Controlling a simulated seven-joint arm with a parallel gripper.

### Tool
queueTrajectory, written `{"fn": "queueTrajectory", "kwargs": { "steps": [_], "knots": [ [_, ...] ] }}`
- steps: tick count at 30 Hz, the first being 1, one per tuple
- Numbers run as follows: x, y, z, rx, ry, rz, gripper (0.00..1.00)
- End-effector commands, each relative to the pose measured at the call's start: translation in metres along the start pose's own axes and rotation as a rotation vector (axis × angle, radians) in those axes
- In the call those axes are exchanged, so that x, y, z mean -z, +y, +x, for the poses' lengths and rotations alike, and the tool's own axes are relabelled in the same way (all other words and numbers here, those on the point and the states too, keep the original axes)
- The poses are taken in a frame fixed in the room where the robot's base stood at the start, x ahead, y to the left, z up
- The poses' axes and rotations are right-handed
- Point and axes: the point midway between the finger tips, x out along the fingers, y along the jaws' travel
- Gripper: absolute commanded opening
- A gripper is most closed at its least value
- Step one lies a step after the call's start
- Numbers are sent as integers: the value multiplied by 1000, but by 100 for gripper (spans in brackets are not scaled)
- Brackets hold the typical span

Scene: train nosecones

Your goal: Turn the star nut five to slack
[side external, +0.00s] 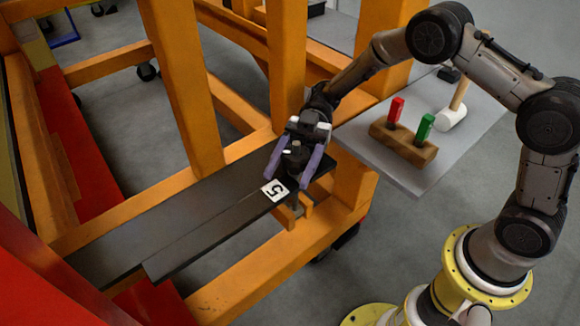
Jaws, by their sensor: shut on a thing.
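My gripper (292,166) points down over the right end of the dark metal beam (200,232). Its two purplish fingers stand on either side of a dark, roundish part, the star nut (295,156), and are shut on it. The nut's arms and lower side are mostly hidden by the fingers. A white label with the number 5 (275,190) lies on the beam just left of and below the fingers. How far the nut is turned cannot be told.
Orange frame posts (188,85) rise close behind and left of my gripper. A grey table (440,150) at the right holds a wooden block (403,144) with a red handle (396,111) and a green handle (424,129), and a white-headed mallet (452,117). Red panels (45,270) stand at the left.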

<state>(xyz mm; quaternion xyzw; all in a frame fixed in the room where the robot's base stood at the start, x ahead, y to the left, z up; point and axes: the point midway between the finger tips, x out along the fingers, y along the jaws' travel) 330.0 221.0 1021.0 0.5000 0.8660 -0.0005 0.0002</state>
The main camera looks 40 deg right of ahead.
Motion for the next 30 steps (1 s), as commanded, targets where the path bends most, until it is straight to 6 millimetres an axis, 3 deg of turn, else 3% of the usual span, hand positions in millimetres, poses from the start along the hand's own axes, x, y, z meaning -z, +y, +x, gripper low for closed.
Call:
{"fn": "queueTrajectory", "kwargs": {
  "steps": [1, 6, 15, 19, 23, 30],
  "knots": [
    [1, 0, 0, 0, 2, -1, 65],
    [1, 0, 0, 0, 2, -1, 94],
    [0, 0, -1, -1, 1, -1, 94],
    [1, 1, -10, -3, 1, -2, 94],
    [0, 1, -31, -5, 0, 0, 94],
    [0, 0, -85, -5, 1, -2, 94]
  ]
}}
